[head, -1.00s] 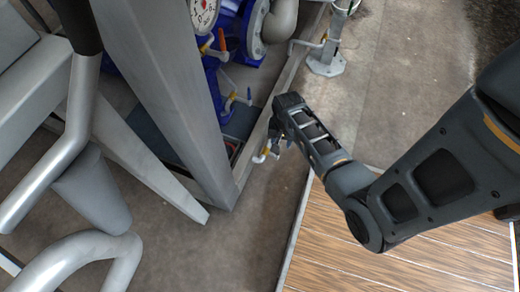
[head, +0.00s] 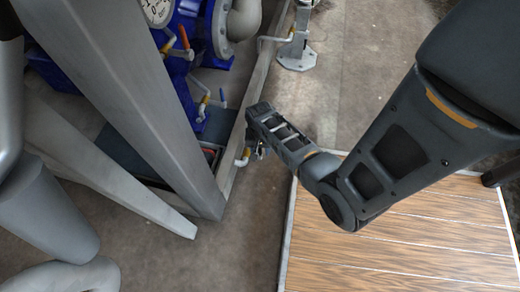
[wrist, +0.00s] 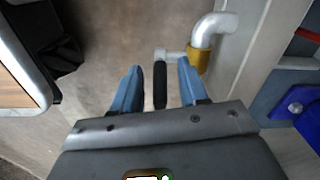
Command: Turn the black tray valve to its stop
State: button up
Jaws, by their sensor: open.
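The black tray valve's handle (wrist: 160,86) shows in the wrist view as a dark upright bar. It lies between my gripper's two blue fingers (wrist: 159,68), which are open with small gaps on both sides. The valve's brass-coloured body (wrist: 200,60) and silver elbow pipe (wrist: 215,27) are just right of the fingers, beside a frame rail. In the head view the valve's pipe (head: 242,158) shows low on the rail, and my gripper (head: 256,152) is right beside it. My wrist hides the handle there.
A grey slanted frame post (head: 130,95) stands left of my arm. Blue pump equipment (head: 200,60) with orange- and blue-handled valves is behind it. A wooden-topped platform (head: 400,240) lies at lower right. Bare floor (head: 245,235) is between them.

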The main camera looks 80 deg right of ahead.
jog(key=shift+c, duration=0.2)
grip_shut()
